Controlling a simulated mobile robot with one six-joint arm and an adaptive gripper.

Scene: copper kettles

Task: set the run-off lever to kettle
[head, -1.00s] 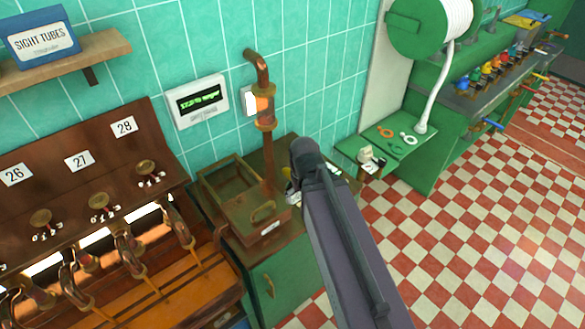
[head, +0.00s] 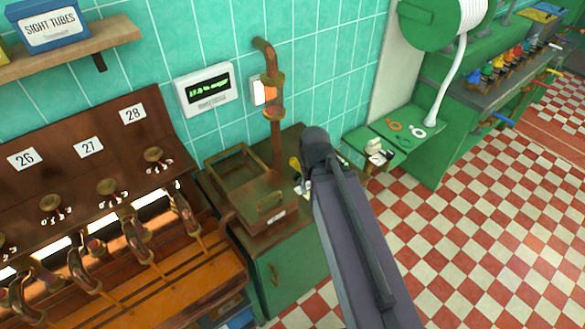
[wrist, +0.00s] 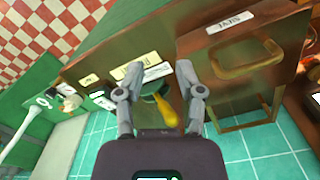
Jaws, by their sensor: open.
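The run-off lever shows a yellow handle (wrist: 165,112) on a dark pivot in the wrist view. Small label plates (wrist: 140,66) lie beside it; I cannot read them, so I cannot tell which setting it points to. My gripper (wrist: 158,72) is open, its two fingers either side of the lever area. The yellow handle shows between the fingers, and I see no clear contact. In the head view a bit of yellow handle (head: 294,163) shows just left of my arm, which hides most of the lever and the gripper.
A brown box with a handle and label (wrist: 235,45) stands close beside the gripper. A copper pipe (head: 275,110) rises behind it, near a wall display (head: 207,88). The kettle bench (head: 90,200) is at left, a green side table (head: 400,135) at right. Checkered floor is open at right.

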